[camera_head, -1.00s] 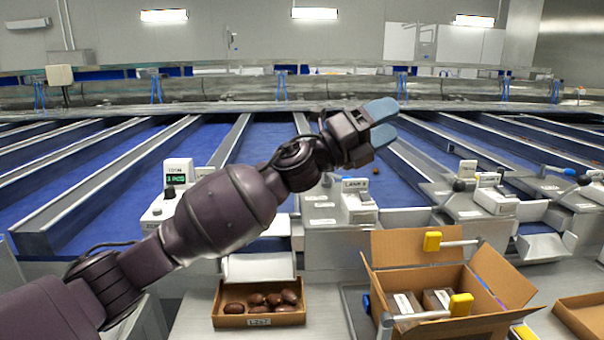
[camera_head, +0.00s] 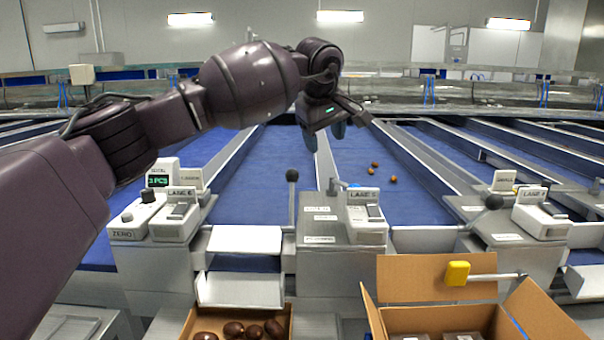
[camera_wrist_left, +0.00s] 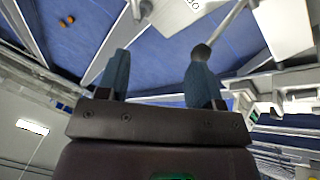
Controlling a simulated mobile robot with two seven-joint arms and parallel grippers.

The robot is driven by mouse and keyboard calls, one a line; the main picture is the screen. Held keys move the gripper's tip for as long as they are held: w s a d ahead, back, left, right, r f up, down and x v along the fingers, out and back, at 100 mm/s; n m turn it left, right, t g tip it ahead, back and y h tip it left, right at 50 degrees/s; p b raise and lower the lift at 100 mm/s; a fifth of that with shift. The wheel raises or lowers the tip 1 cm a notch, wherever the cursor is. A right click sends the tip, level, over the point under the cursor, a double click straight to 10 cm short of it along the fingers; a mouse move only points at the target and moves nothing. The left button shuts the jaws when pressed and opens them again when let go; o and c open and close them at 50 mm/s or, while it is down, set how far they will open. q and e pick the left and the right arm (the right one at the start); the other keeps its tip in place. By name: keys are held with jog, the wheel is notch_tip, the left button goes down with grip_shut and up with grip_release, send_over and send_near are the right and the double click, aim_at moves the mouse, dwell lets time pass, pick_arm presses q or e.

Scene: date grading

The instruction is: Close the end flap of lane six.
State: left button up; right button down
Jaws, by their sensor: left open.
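Between these boxes, a pale end flap (camera_head: 240,289) hangs tilted below a flat white plate (camera_head: 244,239) at a blue lane's end. Black-knobbed levers stand left (camera_head: 292,176) and right (camera_head: 493,202) of the middle box. My left gripper (camera_head: 324,137) is open and empty, fingers downward above the lane divider. In the left wrist view, a black knob (camera_wrist_left: 201,52) shows beyond one finger. My right gripper is out of view.
A box of dates (camera_head: 286,318) sits below the flap. An open cardboard carton (camera_head: 425,278) with a yellow-tipped rod (camera_head: 458,273) stands at the lower right. Several dates (camera_head: 393,180) lie on the lane right of the divider. Raised dividers separate the blue lanes.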

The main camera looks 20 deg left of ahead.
aim_at(293, 170)
pick_arm(q)
jog(key=a+f+m+y, duration=0.1)
jog(key=a+f, duration=0.1)
jog(key=f, duration=0.1)
jog(key=w+a+f+m+g+y+b, duration=0.1)
jog(key=a+f, duration=0.2)
jog(key=a+f+m+y, duration=0.1)
jog(key=a+f, duration=0.1)
jog(key=f, duration=0.2)
jog(key=shift+w+a+m+g+b, duration=0.2)
jog(key=shift+a+m+g+b, duration=0.1)
jog(key=shift+a, duration=0.05)
jog(key=shift+c, duration=0.9)
grip_shut()
